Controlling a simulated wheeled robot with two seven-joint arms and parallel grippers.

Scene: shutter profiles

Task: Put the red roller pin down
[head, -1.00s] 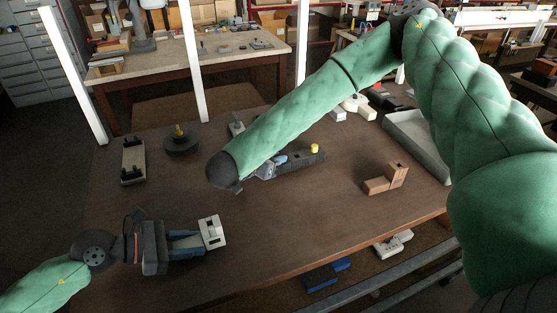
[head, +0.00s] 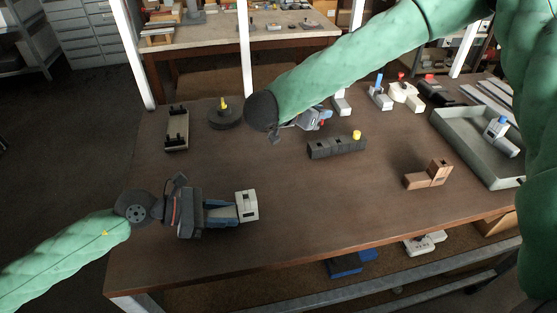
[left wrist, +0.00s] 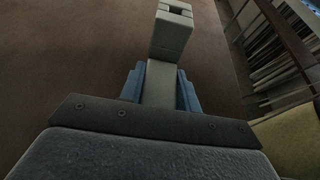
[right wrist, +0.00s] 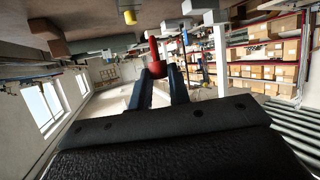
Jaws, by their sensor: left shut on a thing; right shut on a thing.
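My right gripper (head: 318,118) is shut on the red roller pin (right wrist: 155,60), which stands out between its fingers in the right wrist view. In the head view only a small red bit of the pin shows at the fingertips. My left gripper (head: 222,212) is shut on a pale grey block-ended piece (head: 247,206), held over the near left of the table; it also shows in the left wrist view (left wrist: 172,35). A dark block row (head: 337,148) with a yellow pin (head: 357,134) lies just in front of my right gripper.
A dark round base (head: 226,118) with a yellow top and a grey fixture (head: 177,128) stand at left. Several pale parts with coloured pins stand at the back. Brown blocks (head: 428,176) and a grey tray (head: 455,140) are at right. The front middle is clear.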

